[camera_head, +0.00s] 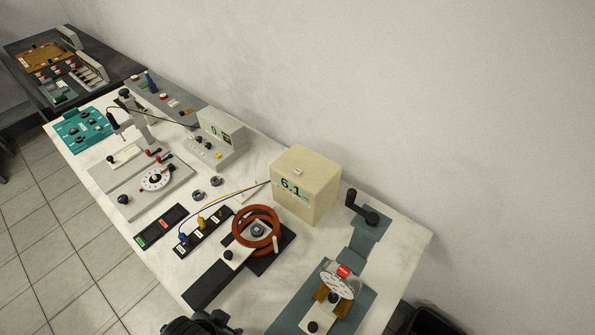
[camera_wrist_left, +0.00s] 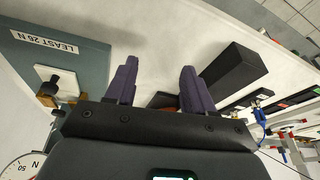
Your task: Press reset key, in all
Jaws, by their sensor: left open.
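No key has a readable reset label. A black strip (camera_head: 160,226) with a green and a red end patch lies near the table's front edge. A cream box (camera_head: 306,185) reads 6.1 and has a small pale button on top. A grey meter box (camera_head: 215,140) reads 0 and has several small keys. Dark parts of my left gripper (camera_head: 203,326) show at the bottom edge of the head view, its fingers not clear there. In the left wrist view, its purple fingers (camera_wrist_left: 158,75) are apart and empty, with white tabletop and a dark block beyond. My right gripper is not in view.
A red-orange coil (camera_head: 257,231) stands on a dark base. A grey stand (camera_head: 335,290) with a round dial and a crank is at the near right; its "LEAST 26 N" plate (camera_wrist_left: 45,43) shows in the wrist view. A teal box (camera_head: 82,130) sits further left. Cables cross the middle.

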